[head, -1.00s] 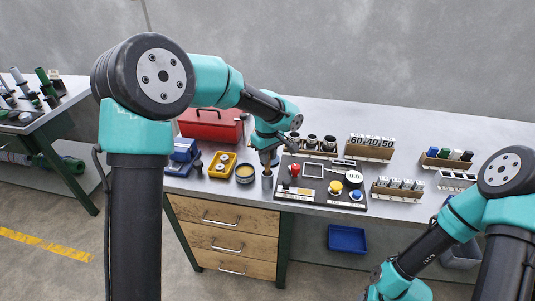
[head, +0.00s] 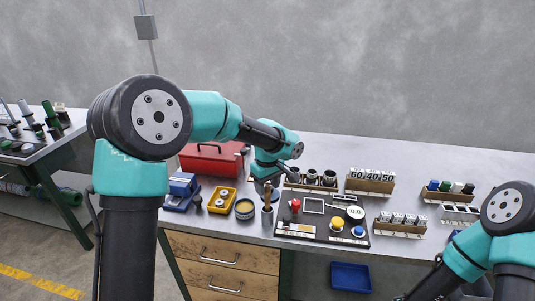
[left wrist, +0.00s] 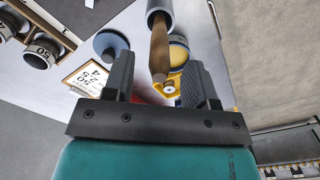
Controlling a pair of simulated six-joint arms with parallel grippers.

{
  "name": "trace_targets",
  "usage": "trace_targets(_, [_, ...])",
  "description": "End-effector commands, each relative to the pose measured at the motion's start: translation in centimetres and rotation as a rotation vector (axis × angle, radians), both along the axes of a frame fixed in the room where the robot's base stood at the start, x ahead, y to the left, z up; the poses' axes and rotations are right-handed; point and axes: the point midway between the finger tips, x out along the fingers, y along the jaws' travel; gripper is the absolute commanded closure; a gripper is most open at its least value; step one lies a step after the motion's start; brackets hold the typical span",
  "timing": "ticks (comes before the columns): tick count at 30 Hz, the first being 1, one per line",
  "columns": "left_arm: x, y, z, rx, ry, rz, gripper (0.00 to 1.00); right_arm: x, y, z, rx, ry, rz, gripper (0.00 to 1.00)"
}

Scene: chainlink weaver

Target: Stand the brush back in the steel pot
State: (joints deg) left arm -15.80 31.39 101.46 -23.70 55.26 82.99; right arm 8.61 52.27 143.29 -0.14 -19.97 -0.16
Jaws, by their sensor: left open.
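The steel pot (head: 268,216) is a narrow grey cylinder near the bench's front edge, left of the black panel. The brush (head: 268,191) has a brown wooden handle and stands in the pot, about upright. In the left wrist view the handle (left wrist: 159,48) runs out of the pot's mouth (left wrist: 158,8). The bristles are hidden inside the pot. My left gripper (left wrist: 160,78) is open, with one finger on each side of the handle's free end and a gap on both sides. My left gripper (head: 267,180) shows small in the head view. My right gripper is out of view.
A yellow tray (head: 222,199) and a round tin (head: 244,209) stand close left of the pot. The black panel (head: 321,234) with buttons is close on the right.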

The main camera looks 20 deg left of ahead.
Motion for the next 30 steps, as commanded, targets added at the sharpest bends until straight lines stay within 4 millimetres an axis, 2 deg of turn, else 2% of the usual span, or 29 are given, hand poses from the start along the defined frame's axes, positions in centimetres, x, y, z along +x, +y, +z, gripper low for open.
trace_targets(19, [0.0,-0.1,12.3,-0.002,-0.004,-0.001,0.48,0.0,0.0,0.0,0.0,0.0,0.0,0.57])
trace_targets(24, [0.0,-0.1,14.3,-0.001,-0.003,-0.002,0.48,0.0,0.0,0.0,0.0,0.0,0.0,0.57])
trace_targets(30, [0.0,-0.1,14.9,-0.001,-0.001,-0.002,0.48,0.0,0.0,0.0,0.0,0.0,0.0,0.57])
